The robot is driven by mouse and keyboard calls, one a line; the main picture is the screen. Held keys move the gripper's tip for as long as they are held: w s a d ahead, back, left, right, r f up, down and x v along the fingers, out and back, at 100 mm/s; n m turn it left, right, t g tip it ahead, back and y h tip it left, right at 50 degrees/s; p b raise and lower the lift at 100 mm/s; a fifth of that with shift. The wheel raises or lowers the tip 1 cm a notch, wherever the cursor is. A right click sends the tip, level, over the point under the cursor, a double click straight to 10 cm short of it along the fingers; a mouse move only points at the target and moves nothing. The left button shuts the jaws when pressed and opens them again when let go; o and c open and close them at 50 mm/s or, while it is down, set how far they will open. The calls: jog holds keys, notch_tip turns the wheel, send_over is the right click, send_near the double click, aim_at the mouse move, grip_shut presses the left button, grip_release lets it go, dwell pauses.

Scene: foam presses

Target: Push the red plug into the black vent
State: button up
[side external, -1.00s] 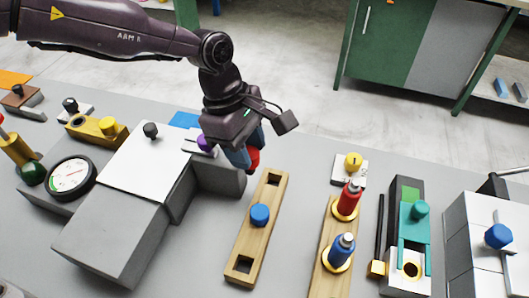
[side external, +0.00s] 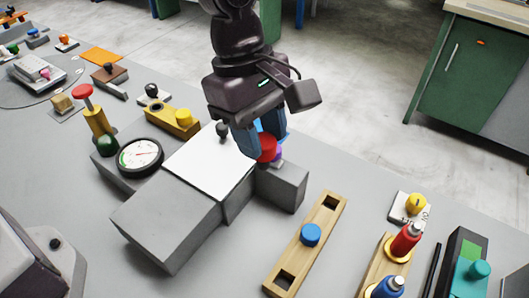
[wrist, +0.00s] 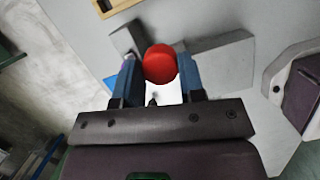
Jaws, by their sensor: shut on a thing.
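My gripper (side external: 262,147) is shut on the red plug (side external: 267,149). In the wrist view the red plug (wrist: 160,62) shows between the blue fingers of my gripper (wrist: 159,72). They are above the right part of the grey press (side external: 278,186), by the edge of its white top plate (side external: 210,163). A purple knob (side external: 277,156) shows just behind the plug. The wooden board (side external: 306,250), right of the press, has a dark square opening near each end and a blue plug (side external: 311,235) between them. I cannot tell which opening is the black vent.
A gauge (side external: 139,156) and a yellow fixture (side external: 175,121) stand left of the press. Red (side external: 405,240) and blue (side external: 389,287) bottle-like pieces and a teal fixture (side external: 472,275) stand right of the board. Bare grey table lies in front of the press.

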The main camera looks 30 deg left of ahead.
jog(key=shift+v, duration=0.8)
jog(key=w+a+n+t, duration=0.1)
jog(key=w+a+n, duration=0.25)
jog(key=a, duration=1.45)
jog(key=w+a+n+t, duration=0.1)
jog(key=w+a+n, duration=0.3)
jog(key=a, duration=1.4)
jog(key=shift+m, duration=0.75)
jog(key=shift+a+x, duration=0.2)
jog(key=shift+x, duration=0.7)
jog(key=shift+a+x, duration=0.15)
jog(key=shift+x, duration=0.7)
jog(key=shift+a+x, duration=0.2)
jog(key=shift+x, duration=0.7)
jog(key=shift+f, duration=0.2)
jog(key=shift+f, duration=2.8)
jog(key=shift+f, duration=1.95)
